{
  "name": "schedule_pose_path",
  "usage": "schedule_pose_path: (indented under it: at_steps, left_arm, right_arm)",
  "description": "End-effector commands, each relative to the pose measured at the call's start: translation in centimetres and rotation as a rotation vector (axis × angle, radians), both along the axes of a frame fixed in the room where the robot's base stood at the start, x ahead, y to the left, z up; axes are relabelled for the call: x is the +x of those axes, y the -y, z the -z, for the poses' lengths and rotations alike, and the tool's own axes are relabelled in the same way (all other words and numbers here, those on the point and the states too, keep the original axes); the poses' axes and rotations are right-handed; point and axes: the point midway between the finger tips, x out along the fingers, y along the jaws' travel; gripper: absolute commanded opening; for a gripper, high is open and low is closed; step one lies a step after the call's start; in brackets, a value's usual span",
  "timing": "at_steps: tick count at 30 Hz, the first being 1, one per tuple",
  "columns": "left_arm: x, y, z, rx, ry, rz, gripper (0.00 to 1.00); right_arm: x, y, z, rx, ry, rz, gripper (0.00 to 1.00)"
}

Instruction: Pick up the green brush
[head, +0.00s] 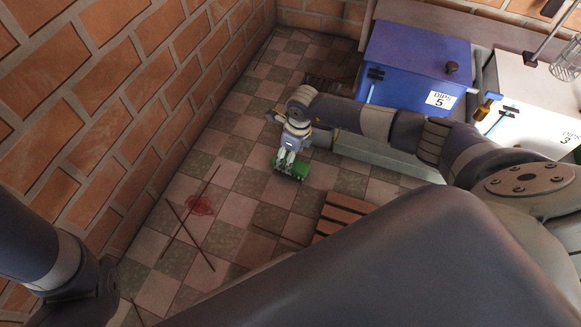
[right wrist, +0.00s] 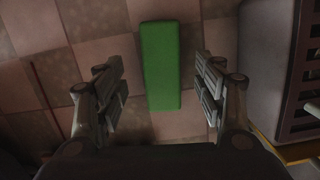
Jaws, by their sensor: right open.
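The green brush (head: 298,169) lies on the checkered tile floor. In the right wrist view the brush (right wrist: 160,55) is a plain green block, lengthwise up the picture, between my right gripper's two fingers. My right gripper (head: 287,160) points down at the brush and partly covers it in the head view. In the right wrist view my right gripper (right wrist: 160,85) is open, with a visible gap on each side of the brush. I cannot tell how high the fingertips are above the floor. My left gripper is outside the view; only my left arm shows.
A brick wall (head: 130,100) runs along the left. Thin dark sticks (head: 188,224) lie on the floor beside a red stain (head: 200,205). A blue box (head: 415,60) and a white box (head: 535,90) stand at the back right.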

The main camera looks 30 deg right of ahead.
Motion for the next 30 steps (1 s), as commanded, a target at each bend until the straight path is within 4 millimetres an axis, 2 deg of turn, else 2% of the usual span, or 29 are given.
schedule_pose_path:
  at_steps: [12, 22, 23, 27, 29, 30]
  left_arm:
    - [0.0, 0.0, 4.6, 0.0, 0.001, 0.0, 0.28]
    - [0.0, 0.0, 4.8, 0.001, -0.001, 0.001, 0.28]
    - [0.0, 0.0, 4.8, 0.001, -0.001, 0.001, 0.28]
    - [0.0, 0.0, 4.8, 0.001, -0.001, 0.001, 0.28]
    - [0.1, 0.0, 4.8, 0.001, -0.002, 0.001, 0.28]
    - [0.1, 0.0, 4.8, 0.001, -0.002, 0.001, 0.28]
  right_arm:
    - [-0.1, 0.3, 4.7, 0.0, -0.001, 0.0, 0.63]
    - [0.0, 0.2, 5.0, -0.001, -0.001, 0.0, 0.63]
    - [0.0, 0.2, 5.0, -0.001, -0.001, 0.0, 0.61]
    - [0.0, 0.2, 5.0, -0.001, -0.001, 0.0, 0.29]
    - [0.0, 0.2, 5.0, 0.0, -0.001, 0.001, 0.16]
    - [0.0, 0.2, 5.0, 0.0, -0.001, 0.001, 0.13]
